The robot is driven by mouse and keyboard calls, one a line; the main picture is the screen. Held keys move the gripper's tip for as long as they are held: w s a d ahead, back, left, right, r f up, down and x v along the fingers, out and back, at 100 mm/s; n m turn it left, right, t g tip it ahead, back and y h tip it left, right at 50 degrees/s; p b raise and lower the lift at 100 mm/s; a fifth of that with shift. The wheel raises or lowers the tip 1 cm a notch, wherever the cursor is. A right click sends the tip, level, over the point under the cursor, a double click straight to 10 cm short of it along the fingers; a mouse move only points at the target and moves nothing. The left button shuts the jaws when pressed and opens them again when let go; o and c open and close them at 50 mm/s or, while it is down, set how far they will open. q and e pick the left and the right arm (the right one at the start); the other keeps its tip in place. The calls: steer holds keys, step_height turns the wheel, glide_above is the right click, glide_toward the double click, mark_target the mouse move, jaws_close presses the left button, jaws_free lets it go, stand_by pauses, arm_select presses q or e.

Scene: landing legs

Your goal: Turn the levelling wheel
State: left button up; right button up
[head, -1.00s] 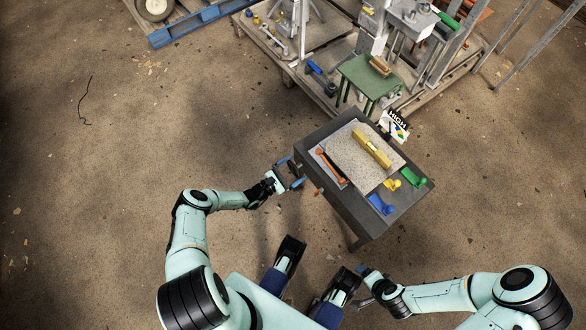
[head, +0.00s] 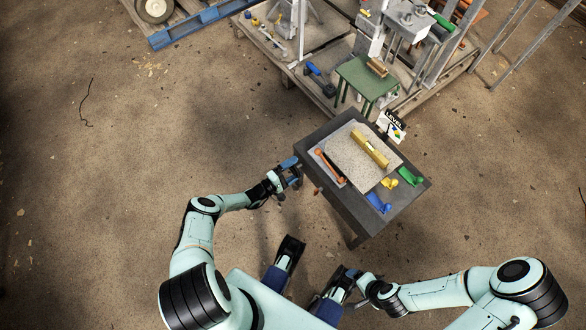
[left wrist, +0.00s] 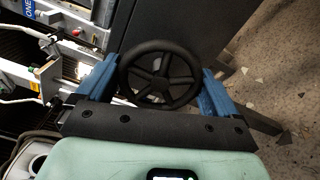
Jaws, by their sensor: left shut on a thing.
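The levelling wheel (left wrist: 150,62) is a black spoked handwheel on the side of a dark grey table (head: 340,200). In the left wrist view it sits between the blue fingers of my left gripper (left wrist: 160,80), which is shut on its rim. In the head view my left gripper (head: 291,172) is at the table's left side, and I cannot make out the wheel there. A yellow spirit level (head: 370,148) lies on a pale stone slab (head: 343,150) on the table.
An orange-handled tool (head: 330,166) lies along the slab's left edge. Blue (head: 379,203), yellow (head: 389,184) and green (head: 410,177) pieces lie on the table's right side. A cluttered pallet with a green stand (head: 367,78) is behind. Floor at left is clear.

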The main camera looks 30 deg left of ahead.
arm_select(q)
steer(key=shift+a+f+m, duration=0.1)
steer(key=shift+m, duration=0.7)
arm_select(e)
steer(key=shift+s+a+r, duration=0.1)
steer(key=shift+s+r, duration=0.1)
steer(key=shift+s, duration=0.05)
arm_select(q)
steer(key=o, duration=0.7)
steer(key=shift+s, duration=0.1)
arm_select(e)
steer(key=shift+s, duration=0.1)
arm_select(q)
steer(key=p+v, duration=0.2)
steer(key=v, duration=1.1)
steer(key=shift+s+p, duration=0.2)
steer(key=shift+p, duration=0.15)
arm_select(e)
steer(key=shift+g+y, duration=0.3)
steer(key=shift+g, duration=0.4)
steer(key=s+r, duration=0.1)
steer(key=s+a+r, duration=0.1)
steer(key=s+r, duration=0.1)
steer(key=shift+s+a, duration=0.1)
steer(key=shift+a, duration=0.1)
